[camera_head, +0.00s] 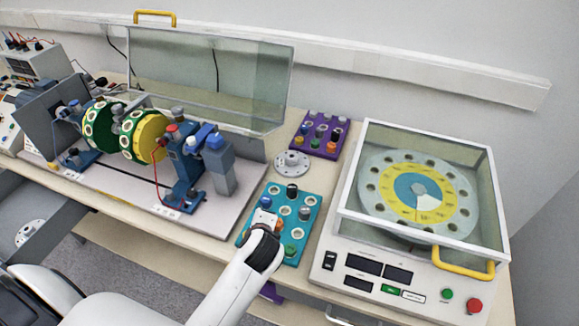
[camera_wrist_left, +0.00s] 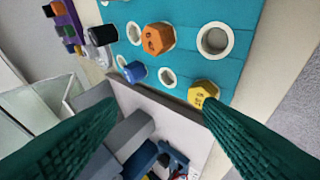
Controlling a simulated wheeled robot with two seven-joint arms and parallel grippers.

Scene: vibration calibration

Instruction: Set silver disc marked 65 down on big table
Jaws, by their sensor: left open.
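A silver disc (camera_head: 292,163) with a raised hub lies flat on the big table (camera_head: 330,190), between the purple block and the teal block. A second silver disc (camera_head: 28,233) lies in the open drawer at the lower left. I cannot read a number on either disc. My left gripper (camera_head: 266,217) is over the front left part of the teal block, apart from both discs. In the left wrist view its two green ribbed fingers (camera_wrist_left: 158,106) are spread wide with nothing between them. My right gripper is not in view.
The teal block (camera_head: 312,203) holds coloured weights, among them an orange one (camera_wrist_left: 158,38) and a yellow one (camera_wrist_left: 203,93). A purple block (camera_head: 338,142) stands behind. A glass-lidded balancer (camera_head: 345,262) is at right; a rotor rig (camera_head: 225,215) with raised cover is at left.

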